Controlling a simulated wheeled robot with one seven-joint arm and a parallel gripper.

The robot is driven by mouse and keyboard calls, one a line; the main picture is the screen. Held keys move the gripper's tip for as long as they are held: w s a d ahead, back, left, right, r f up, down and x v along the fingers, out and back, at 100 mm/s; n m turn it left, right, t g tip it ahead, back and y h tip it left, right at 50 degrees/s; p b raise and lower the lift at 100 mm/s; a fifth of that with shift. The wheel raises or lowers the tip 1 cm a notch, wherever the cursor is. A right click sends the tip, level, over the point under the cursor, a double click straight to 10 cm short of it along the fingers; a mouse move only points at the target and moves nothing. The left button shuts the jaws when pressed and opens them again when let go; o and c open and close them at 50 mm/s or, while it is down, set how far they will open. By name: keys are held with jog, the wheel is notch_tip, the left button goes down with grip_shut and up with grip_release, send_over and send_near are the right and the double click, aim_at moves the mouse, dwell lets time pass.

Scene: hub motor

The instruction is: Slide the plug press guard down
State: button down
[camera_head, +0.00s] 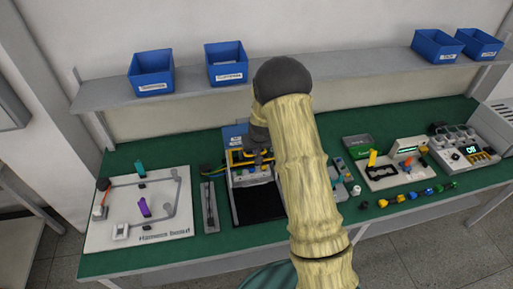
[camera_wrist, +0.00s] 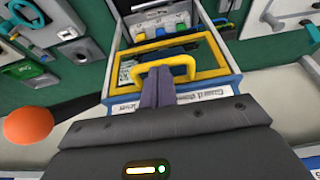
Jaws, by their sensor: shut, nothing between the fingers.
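The plug press (camera_head: 239,178) stands mid-bench in the head view, with yellow guard parts near its top, partly hidden by my arm. In the wrist view the guard (camera_wrist: 222,72) is a yellow rectangular frame with a yellow loop handle (camera_wrist: 190,66) on its near edge. My gripper (camera_wrist: 158,76) is shut, its two dark fingers together and empty. The fingertips overlap the handle's opening in the picture; I cannot tell whether they touch it. A white label (camera_wrist: 205,98) lies along the near edge, partly covered by my gripper.
A harness board (camera_head: 140,208) with coloured pegs lies left of the press. A grey narrow tray (camera_head: 210,206) stands between them. Small coloured parts (camera_head: 411,194) and other devices are on the right. Blue bins (camera_head: 226,63) stand on the shelf above. An orange ball-like thing (camera_wrist: 28,125) shows close by.

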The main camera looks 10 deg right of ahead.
jog(key=shift+s, duration=0.1)
notch_tip(320, 180, down, 11)
jog(key=b, duration=1)
jog(key=shift+s+f, duration=0.15)
jog(key=w+b+v, duration=0.1)
jog(key=v, duration=1.3)
jog(key=shift+r, duration=0.3)
